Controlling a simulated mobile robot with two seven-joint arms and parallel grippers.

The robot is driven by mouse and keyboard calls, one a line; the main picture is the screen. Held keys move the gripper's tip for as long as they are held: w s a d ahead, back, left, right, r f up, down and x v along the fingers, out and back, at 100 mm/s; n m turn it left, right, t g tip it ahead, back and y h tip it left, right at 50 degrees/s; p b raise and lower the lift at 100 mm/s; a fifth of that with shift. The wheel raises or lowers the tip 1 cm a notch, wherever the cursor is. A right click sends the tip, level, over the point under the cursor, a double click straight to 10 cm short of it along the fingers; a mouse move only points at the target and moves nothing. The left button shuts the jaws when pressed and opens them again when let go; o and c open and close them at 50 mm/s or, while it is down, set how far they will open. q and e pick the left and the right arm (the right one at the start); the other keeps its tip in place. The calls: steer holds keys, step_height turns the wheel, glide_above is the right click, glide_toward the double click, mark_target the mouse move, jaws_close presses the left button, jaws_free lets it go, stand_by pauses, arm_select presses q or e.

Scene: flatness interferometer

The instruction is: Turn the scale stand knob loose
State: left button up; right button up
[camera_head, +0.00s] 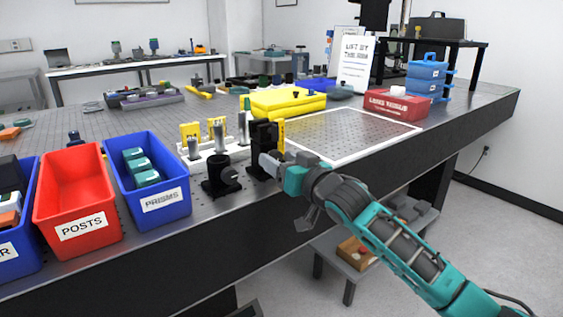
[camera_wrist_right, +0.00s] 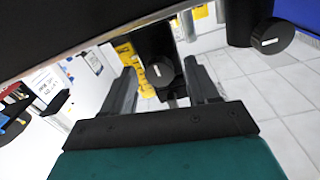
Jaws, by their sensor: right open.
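The scale stand (camera_head: 264,134) is a black upright post near the front edge of the table, with a yellow scale beside it. Its round black knob (camera_wrist_right: 159,71), with a white mark, shows between my fingers in the right wrist view. My right gripper (camera_head: 270,163) is in front of the stand's lower part. In the right wrist view my right gripper (camera_wrist_right: 160,66) is open, one finger on each side of the knob. I cannot tell whether either finger touches it. The gripper partly hides the stand in the head view. My left gripper is out of view.
A short black holder (camera_head: 221,177) stands left of the scale stand. A second black knob (camera_wrist_right: 270,38) shows at the upper right of the wrist view. A white rack (camera_head: 206,158), a blue prisms bin (camera_head: 165,199) and a red posts bin (camera_head: 80,226) stand farther left.

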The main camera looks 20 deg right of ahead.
steer(key=c, duration=1)
steer(key=shift+c, duration=0.2)
